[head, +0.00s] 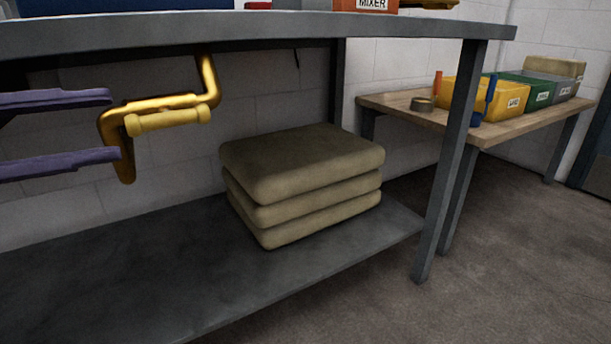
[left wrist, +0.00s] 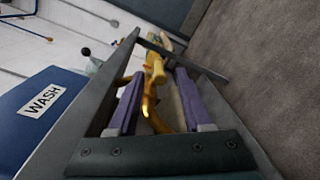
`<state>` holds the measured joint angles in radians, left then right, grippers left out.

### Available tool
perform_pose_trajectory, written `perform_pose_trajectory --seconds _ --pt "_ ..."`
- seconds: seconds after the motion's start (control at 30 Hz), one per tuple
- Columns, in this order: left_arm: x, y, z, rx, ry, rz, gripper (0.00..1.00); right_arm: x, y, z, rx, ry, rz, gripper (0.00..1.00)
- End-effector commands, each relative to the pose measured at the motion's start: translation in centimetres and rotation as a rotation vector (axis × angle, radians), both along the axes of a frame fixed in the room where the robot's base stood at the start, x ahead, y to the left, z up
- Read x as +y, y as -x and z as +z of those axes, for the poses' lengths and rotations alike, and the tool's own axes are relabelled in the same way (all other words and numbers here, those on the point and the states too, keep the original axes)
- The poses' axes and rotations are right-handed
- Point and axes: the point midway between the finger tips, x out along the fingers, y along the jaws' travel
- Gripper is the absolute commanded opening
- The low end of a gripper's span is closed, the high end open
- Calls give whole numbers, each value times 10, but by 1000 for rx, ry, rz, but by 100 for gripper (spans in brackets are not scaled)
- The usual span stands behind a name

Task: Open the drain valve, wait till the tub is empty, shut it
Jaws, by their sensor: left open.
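A brass drain pipe (head: 207,82) comes down from under the bench, runs level to the left and bends down to an open end. The yellow valve handle (head: 168,119) lies roughly along the level run, just in front of it. No water shows at the outlet. My left gripper (head: 115,126) has purple fingers, spread apart above and below at the pipe's left bend; the handle is beyond the tips. In the left wrist view the handle (left wrist: 155,68) shows beyond the open fingers. The blue tub (left wrist: 40,108) is labelled WASH; its inside is hidden. My right gripper is not in view.
The grey bench top (head: 260,29) hangs over the pipe. Folded tan sacks (head: 300,165) lie on the lower shelf (head: 110,290), right of the pipe. A bench leg (head: 450,160) stands further right. A wooden side table (head: 395,104) carries several bins.

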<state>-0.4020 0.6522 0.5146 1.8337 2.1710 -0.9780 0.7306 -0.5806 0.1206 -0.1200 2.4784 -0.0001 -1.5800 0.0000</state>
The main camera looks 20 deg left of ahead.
Motion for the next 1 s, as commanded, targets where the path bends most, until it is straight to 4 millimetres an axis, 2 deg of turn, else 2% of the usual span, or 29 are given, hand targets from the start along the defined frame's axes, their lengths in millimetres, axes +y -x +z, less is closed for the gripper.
perform_pose_trajectory --seconds 0.03,0.13,0.27,0.7,1.0 --pt "5 -2 -14 -4 24 12 50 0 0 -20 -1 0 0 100" --pt "11 -5 -13 -8 58 29 50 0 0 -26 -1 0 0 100" --pt "10 -9 -11 -10 77 33 50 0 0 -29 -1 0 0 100" --pt "-38 -65 -10 -11 73 32 50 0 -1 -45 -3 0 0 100" --pt "-51 -81 -9 -7 74 35 50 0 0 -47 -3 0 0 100"
